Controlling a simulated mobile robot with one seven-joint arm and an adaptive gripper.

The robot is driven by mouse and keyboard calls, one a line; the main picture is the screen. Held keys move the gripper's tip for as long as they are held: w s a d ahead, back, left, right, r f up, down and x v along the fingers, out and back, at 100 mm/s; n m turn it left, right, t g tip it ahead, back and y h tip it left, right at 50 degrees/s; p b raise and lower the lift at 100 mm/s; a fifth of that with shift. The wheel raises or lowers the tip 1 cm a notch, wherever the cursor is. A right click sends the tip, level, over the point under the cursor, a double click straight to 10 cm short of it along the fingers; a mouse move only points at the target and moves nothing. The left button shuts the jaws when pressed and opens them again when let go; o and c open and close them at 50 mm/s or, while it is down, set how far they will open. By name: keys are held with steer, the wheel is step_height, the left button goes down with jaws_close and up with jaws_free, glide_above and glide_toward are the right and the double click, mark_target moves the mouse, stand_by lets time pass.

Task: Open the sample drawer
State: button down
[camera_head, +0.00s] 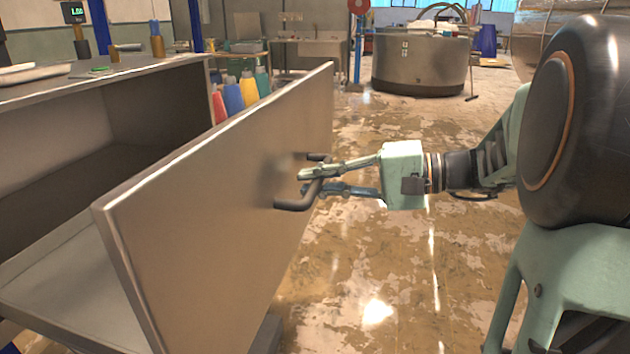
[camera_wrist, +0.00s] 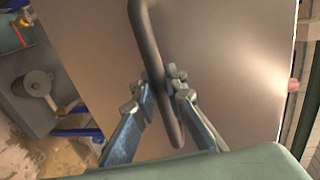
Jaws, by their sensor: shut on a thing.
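The sample drawer's flat grey front panel (camera_head: 215,200) stands out from the cabinet, with a gap behind it showing the drawer's floor (camera_head: 75,285). A dark bar handle (camera_head: 296,203) is fixed to the outer face of the panel. My gripper (camera_head: 310,183) reaches in from the right and its fingers are shut around the handle. In the wrist view the handle (camera_wrist: 146,45) runs between the two fingertips (camera_wrist: 160,92), with the panel (camera_wrist: 225,60) behind it. The far inside of the drawer is hidden by the panel.
The cabinet's top (camera_head: 130,72) holds a tray and small items. Coloured bottles (camera_head: 235,95) stand behind the panel. A large round metal tank (camera_head: 422,62) stands at the back. The worn floor (camera_head: 400,270) between the panel and my arm is clear.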

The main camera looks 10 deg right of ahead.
steer(key=c, duration=1.9)
jaws_free()
steer(key=shift+c, duration=0.2)
steer(key=shift+d, duration=0.1)
steer(key=v, duration=1.2)
steer(key=shift+f, duration=0.1)
